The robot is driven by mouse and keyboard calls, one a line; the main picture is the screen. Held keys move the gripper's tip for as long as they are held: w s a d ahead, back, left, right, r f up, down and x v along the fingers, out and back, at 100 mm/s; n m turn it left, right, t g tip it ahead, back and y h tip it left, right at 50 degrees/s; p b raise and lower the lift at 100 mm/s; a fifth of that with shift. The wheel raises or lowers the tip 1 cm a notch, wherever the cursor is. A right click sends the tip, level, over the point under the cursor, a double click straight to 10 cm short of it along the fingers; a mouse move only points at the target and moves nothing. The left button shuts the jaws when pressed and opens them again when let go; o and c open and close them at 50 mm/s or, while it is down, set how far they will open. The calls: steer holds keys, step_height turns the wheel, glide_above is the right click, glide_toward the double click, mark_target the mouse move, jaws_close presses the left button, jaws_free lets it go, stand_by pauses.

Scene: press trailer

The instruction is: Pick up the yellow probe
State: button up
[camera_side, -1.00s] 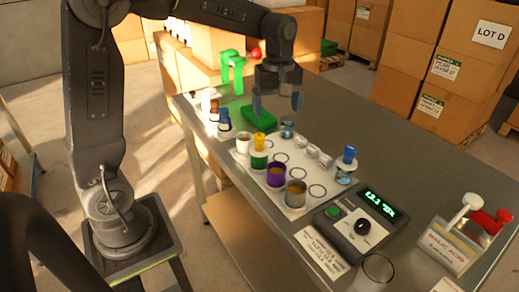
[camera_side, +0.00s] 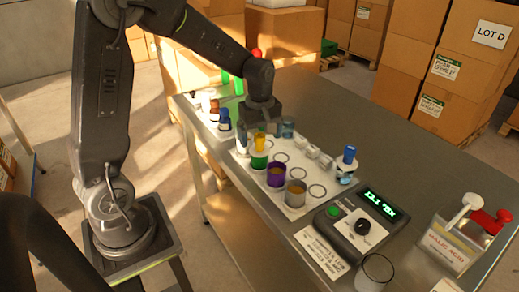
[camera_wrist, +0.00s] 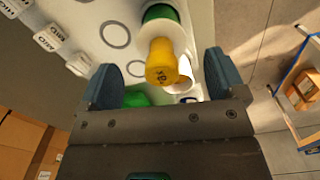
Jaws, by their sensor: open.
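The yellow probe (camera_side: 259,141) stands upright in a white-rimmed green cup (camera_side: 258,160) on the white tray mat. In the wrist view the yellow probe (camera_wrist: 161,66) shows its top end between my two fingers, with a gap on each side. My gripper (camera_side: 265,135) points down over the cup, open, with nothing held. In the wrist view my gripper (camera_wrist: 159,72) shows both blue-grey fingers spread apart. The side view does not clearly show how deep the fingers sit beside the probe.
A control box (camera_side: 358,218) and a Malic Acid holder (camera_side: 455,240) lie further right.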

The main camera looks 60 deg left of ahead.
mark_target(259, 149)
step_height(259, 149, down, 3)
steer(key=shift+s+f, duration=0.1)
steer(key=c, duration=1.1)
